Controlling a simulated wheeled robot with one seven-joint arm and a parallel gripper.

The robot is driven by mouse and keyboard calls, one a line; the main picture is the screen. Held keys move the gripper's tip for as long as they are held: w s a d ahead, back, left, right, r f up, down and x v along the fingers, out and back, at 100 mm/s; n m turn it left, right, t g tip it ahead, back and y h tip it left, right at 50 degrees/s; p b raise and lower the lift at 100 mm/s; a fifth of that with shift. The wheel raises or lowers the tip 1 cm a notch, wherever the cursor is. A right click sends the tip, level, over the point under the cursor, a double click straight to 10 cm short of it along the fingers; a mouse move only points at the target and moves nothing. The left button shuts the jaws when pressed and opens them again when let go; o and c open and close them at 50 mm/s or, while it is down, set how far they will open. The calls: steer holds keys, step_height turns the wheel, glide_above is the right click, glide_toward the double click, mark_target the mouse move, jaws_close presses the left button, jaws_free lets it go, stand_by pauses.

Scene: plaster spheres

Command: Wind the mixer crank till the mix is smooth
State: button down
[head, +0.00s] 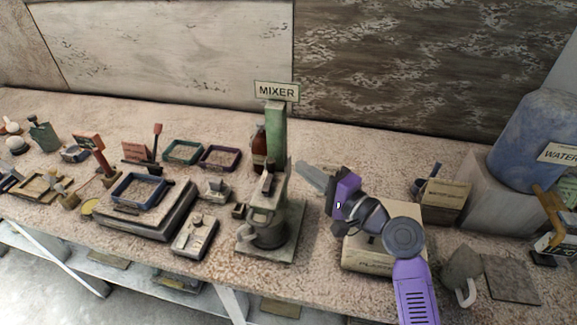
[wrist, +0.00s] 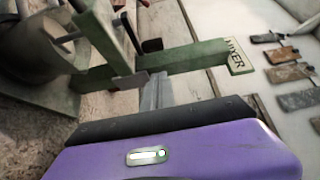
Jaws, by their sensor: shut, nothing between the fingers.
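The mixer (head: 276,135) stands at mid-bench, a green post on a grey base with a MIXER sign (head: 277,91) on top. A metal pot (head: 268,232) sits low on its base, and its contents cannot be made out. My gripper (head: 308,176) is shut and empty, just right of the mixer post, with its fingers pointing left towards it. In the wrist view the shut fingers (wrist: 158,90) end close to the mixer's green post (wrist: 185,60); whether they touch cannot be told. A dark-ended bar (wrist: 130,30) beside the post may be the crank. The pot (wrist: 35,45) shows at left.
A scale-like block with a blue tray (head: 138,188) stands left of the mixer, with a small grey box (head: 195,236) between. A cream box (head: 370,252) lies under my arm. A blue WATER container (head: 535,140) stands at far right.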

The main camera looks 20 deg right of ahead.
steer(key=shift+w+a+p, duration=0.2)
steer(key=shift+w+a, duration=0.1)
steer(key=shift+a, duration=0.3)
steer(key=shift+w+a+p, duration=0.2)
steer(key=shift+w+a, duration=0.1)
steer(key=shift+a, duration=0.3)
steer(key=shift+w+a+p, duration=0.2)
steer(key=shift+w+a, duration=0.1)
steer(key=shift+a, duration=0.3)
steer(key=shift+f+b, duration=0.1)
steer(key=shift+b, duration=0.25)
steer(key=shift+w+f+n+g+y+b, duration=0.1)
steer(key=shift+w+n+g+y+b, duration=0.25)
steer(key=shift+y+b, duration=0.4)
steer(key=shift+w+a+n+g+y+b, duration=0.15)
steer(key=shift+w+n+g+y+b, duration=0.2)
steer(key=shift+n+g+y+b, duration=0.5)
steer(key=shift+y+b, duration=0.3)
steer(key=shift+b, duration=0.15)
steer(key=shift+w, duration=0.15)
